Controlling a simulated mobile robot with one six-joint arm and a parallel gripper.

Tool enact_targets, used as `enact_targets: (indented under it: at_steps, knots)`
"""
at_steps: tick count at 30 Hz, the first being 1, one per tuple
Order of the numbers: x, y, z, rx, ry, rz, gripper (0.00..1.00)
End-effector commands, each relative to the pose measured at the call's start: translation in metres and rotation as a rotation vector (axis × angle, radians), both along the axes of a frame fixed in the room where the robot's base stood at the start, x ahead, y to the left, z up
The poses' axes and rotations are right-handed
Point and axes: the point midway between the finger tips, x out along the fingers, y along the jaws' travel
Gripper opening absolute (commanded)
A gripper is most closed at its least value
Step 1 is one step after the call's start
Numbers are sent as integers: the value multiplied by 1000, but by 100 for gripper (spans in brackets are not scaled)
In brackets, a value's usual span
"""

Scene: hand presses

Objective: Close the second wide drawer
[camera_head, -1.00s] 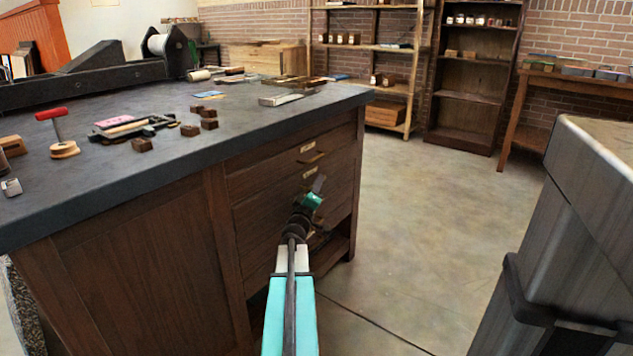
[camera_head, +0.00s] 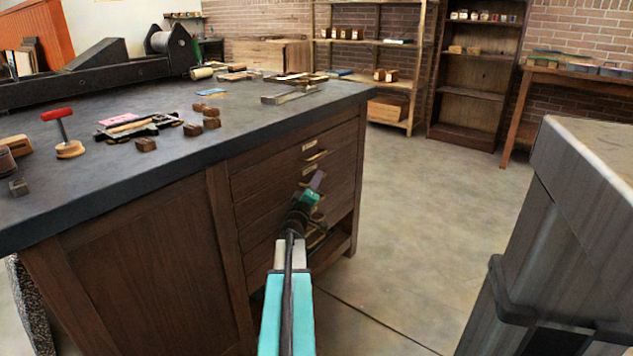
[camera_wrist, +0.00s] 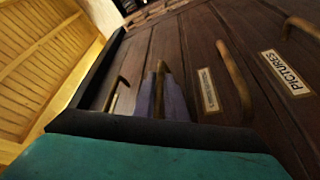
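The dark wood cabinet under the workbench has a stack of wide drawers with brass handles and pale labels. The top drawer front (camera_head: 270,168) looks flush in the head view. The second wide drawer (camera_head: 262,190) lies below it, partly behind my gripper (camera_head: 317,182); I cannot tell how far out it stands. My gripper, teal with a purple finger part, is close to the drawer fronts. In the wrist view, the purple part (camera_wrist: 177,98) overlaps one brass handle (camera_wrist: 159,85). Whether it touches or grips that handle is unclear, and so is the finger gap.
The benchtop (camera_head: 230,120) overhangs the drawers and carries small blocks and a red-handled tool (camera_head: 62,130). A large grey block-like structure (camera_head: 560,220) stands at right. Open floor (camera_head: 430,200) lies between it and the cabinet. Shelves stand at the back.

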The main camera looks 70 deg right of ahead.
Motion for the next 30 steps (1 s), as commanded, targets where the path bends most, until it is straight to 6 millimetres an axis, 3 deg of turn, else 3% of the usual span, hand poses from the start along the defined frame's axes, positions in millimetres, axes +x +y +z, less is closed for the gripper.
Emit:
enact_targets:
  at_steps: [11, 30]
  knots:
    - [3, 28, -6, 6, 2, 9, 15]
    - [-1, 101, -20, 3, 1, 1, 15]
